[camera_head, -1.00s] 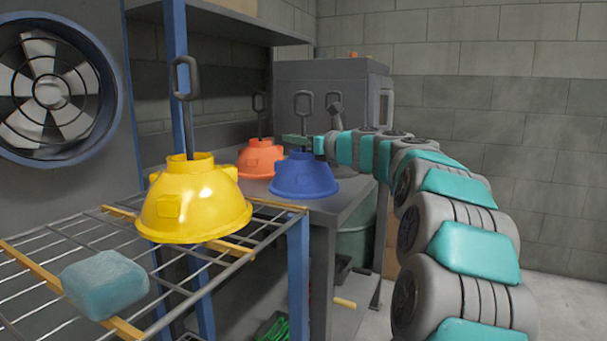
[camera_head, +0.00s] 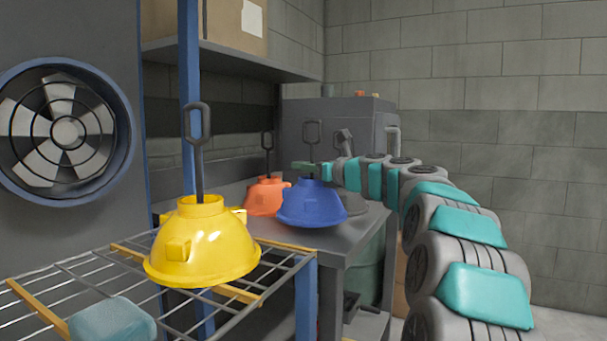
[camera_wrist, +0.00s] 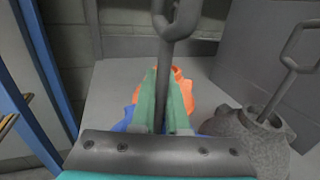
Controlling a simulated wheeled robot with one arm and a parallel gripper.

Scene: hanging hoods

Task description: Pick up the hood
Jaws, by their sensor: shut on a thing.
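The blue hood (camera_head: 312,206) is a dome with an upright stem and a loop handle, above the grey bench (camera_head: 345,247). My gripper (camera_head: 308,167) is shut on its dark stem, below the loop and just above the dome. In the wrist view, my green fingers (camera_wrist: 163,82) lie on both sides of the stem (camera_wrist: 166,58). The blue dome (camera_wrist: 122,124) is mostly hidden under my fingers and wrist there. The hood hangs upright and seems slightly off the bench.
An orange hood (camera_head: 264,198) stands close behind on the left. A grey hood (camera_wrist: 250,135) stands close on the right. A yellow hood (camera_head: 203,245) and a pale blue block (camera_head: 112,322) sit on the wire rack (camera_head: 262,288). A large grey box (camera_head: 335,125) stands behind.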

